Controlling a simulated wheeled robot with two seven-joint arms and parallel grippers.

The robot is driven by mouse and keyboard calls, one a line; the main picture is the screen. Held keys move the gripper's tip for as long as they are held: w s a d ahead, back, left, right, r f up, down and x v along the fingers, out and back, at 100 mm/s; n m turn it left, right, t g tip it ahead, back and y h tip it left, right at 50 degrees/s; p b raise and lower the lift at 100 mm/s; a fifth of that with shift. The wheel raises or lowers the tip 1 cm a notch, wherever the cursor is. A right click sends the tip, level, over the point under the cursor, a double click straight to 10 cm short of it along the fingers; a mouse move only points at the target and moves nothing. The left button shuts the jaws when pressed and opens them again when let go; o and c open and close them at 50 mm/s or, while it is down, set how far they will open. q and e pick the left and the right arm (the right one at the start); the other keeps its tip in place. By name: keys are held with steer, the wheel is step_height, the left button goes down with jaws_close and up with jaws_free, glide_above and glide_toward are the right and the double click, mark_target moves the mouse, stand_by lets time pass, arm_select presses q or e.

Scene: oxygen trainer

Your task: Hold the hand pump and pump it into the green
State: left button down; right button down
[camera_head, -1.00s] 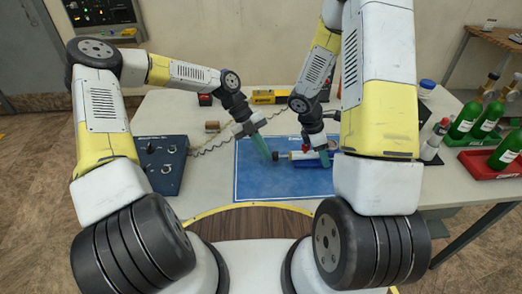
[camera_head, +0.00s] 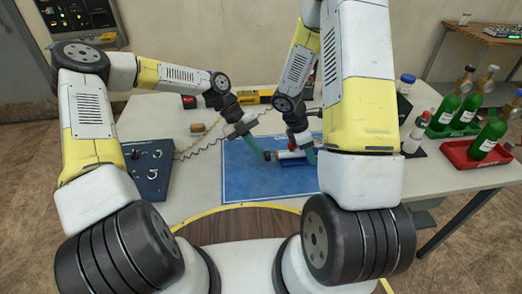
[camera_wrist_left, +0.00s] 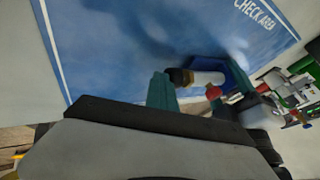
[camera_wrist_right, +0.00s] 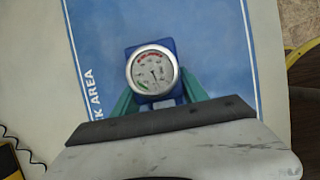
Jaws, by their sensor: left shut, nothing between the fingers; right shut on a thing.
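The hand pump (camera_head: 287,154) is a pale cylinder with a dark end cap, lying in a blue holder on the blue mat (camera_head: 240,185). It also shows in the left wrist view (camera_wrist_left: 207,78). Its round gauge (camera_wrist_right: 153,73) faces the right wrist camera, with a red band at the top and green at lower left; I cannot read the needle surely. My right gripper (camera_head: 308,153) is shut on the pump, its teal fingers beside the gauge. My left gripper (camera_head: 260,153) is shut and empty, its tips close beside the dark end cap; contact is unclear.
A dark control box (camera_head: 147,172) with a coiled cable stands left of the mat. Green bottles (camera_head: 446,110) stand in trays at the right, one a red tray (camera_head: 470,155). A small white bottle (camera_head: 414,135) stands nearer. The mat's front part is clear.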

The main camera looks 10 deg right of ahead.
arm_select(q)
steer(key=shift+a, duration=1.1)
steer(key=v, duration=1)
steer(key=shift+a, duration=0.15)
steer(key=a, duration=0.3)
steer(key=shift+w+a+f, duration=0.1)
steer(key=shift+a, duration=0.2)
steer(key=x, duration=0.9)
steer(key=shift+s+d+f, duration=0.2)
steer(key=shift+s+f, duration=0.05)
steer(key=shift+f, duration=0.05)
steer(key=d, duration=0.2)
steer(key=shift+d+f, duration=0.1)
steer(key=shift+d, duration=0.95)
